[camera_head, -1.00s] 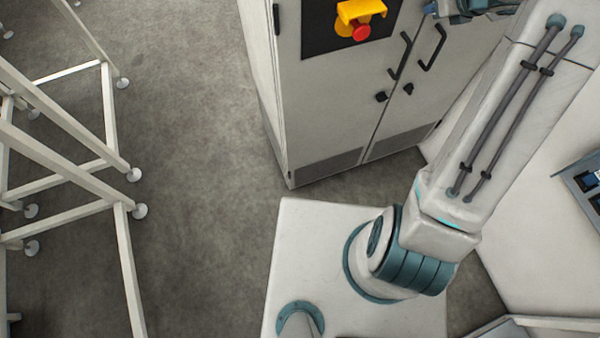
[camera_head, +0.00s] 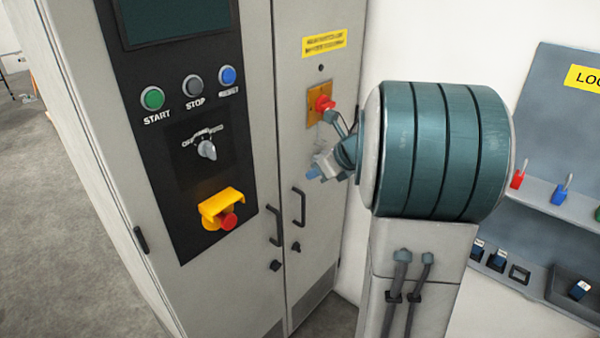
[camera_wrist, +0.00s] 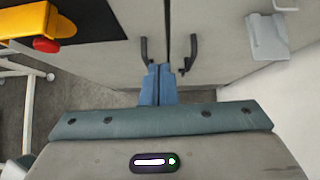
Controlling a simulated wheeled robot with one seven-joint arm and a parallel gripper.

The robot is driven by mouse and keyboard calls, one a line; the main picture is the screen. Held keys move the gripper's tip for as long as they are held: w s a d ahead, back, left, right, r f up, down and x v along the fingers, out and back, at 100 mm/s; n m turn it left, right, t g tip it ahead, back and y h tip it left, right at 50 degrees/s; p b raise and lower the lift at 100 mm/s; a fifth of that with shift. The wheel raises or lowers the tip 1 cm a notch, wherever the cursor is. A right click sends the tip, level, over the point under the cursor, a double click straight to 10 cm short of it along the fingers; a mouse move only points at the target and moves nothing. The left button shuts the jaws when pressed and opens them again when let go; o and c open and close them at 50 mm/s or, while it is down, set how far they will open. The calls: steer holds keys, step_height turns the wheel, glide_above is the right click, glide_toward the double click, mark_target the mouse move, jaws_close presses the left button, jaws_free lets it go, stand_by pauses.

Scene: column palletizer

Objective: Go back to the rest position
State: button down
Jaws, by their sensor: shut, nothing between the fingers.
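My gripper (camera_head: 313,173) is partly hidden behind the large teal joint of my own arm in the head view. It is in front of the grey cabinet (camera_head: 318,225), below the red switch on its right door. In the wrist view its blue fingers (camera_wrist: 158,72) are together with nothing between them. The cabinet doors and their two dark handles show beyond the fingertips there. I cannot tell the exact gap between fingers and doors.
The control panel (camera_head: 185,130) has START and STOP buttons and a yellow-shrouded red emergency stop (camera_head: 222,212). A red switch (camera_head: 323,103) is on the right door. A lockout board (camera_head: 565,130) with shelves stands at right. Open floor (camera_head: 45,200) lies at left.

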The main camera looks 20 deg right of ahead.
step_height(320, 180, up, 10)
steer(key=s+m+t+h, duration=0.2)
steer(key=m+t+h, duration=0.45)
steer(key=m, duration=1.55)
steer(key=s+a+f+m+g, duration=0.3)
steer(key=s+a+f+m, duration=0.1)
steer(key=s+m, duration=0.2)
steer(key=s+a+f+m+g+y, duration=0.1)
steer(key=s+a+f+m+g, duration=0.2)
steer(key=s+m, duration=0.4)
steer(key=s+a+f+m+g+y, duration=0.1)
steer(key=s+a+f+m+g, duration=0.3)
steer(key=s, duration=0.5)
steer(key=a+m, duration=0.2)
steer(key=shift+s+a+f+m+g, duration=0.15)
steer(key=shift+s+f+m+g, duration=0.15)
steer(key=shift+s+m+g, duration=0.1)
